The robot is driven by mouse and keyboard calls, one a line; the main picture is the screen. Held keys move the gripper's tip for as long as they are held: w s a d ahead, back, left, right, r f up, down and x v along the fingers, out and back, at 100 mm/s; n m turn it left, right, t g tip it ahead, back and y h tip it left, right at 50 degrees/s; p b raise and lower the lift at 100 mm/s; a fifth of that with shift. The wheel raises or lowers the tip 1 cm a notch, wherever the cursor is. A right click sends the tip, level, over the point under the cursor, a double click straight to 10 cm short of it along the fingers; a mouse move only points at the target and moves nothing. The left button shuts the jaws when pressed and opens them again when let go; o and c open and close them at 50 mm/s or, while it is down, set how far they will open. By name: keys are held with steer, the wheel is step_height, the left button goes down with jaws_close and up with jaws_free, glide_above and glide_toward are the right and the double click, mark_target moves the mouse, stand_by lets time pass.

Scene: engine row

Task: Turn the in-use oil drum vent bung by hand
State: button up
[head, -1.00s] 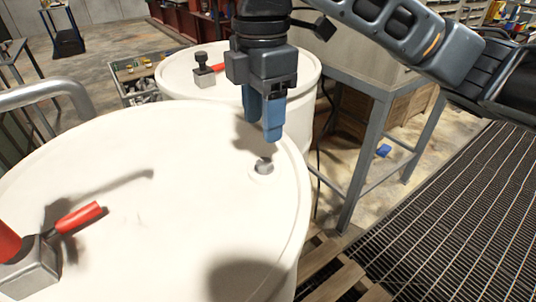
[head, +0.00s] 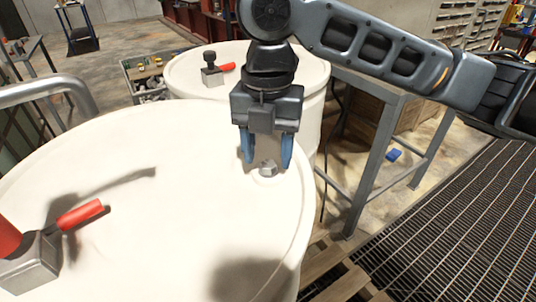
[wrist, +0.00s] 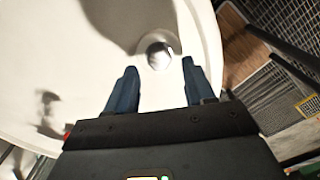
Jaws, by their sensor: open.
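The near white oil drum (head: 130,220) fills the lower left of the head view. Its small grey metal vent bung (head: 268,170) sits in the top near the right rim. In the wrist view the bung (wrist: 159,55) lies just beyond the fingertips, between their lines. My gripper (head: 267,163) points down over the bung, with one blue finger to each side of it. It is open and empty, and in the wrist view a clear gap shows between the fingers (wrist: 160,75). Whether the fingertips touch the drum top cannot be told.
A grey fitting with a red handle (head: 75,217) stands on the near drum's left side. A second white drum (head: 300,75) with a similar fitting stands behind. A metal stand (head: 375,150) and dark floor grating (head: 460,230) lie to the right. A grey rail (head: 45,90) is at left.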

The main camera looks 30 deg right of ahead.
steer(key=shift+f, duration=0.95)
steer(key=shift+c, duration=0.2)
jaws_close()
steer(key=shift+r+m+p, duration=0.1)
steer(key=shift+m+p, duration=0.35)
steer(key=shift+m, duration=1.15)
steer(key=shift+o, duration=0.2)
jaws_free()
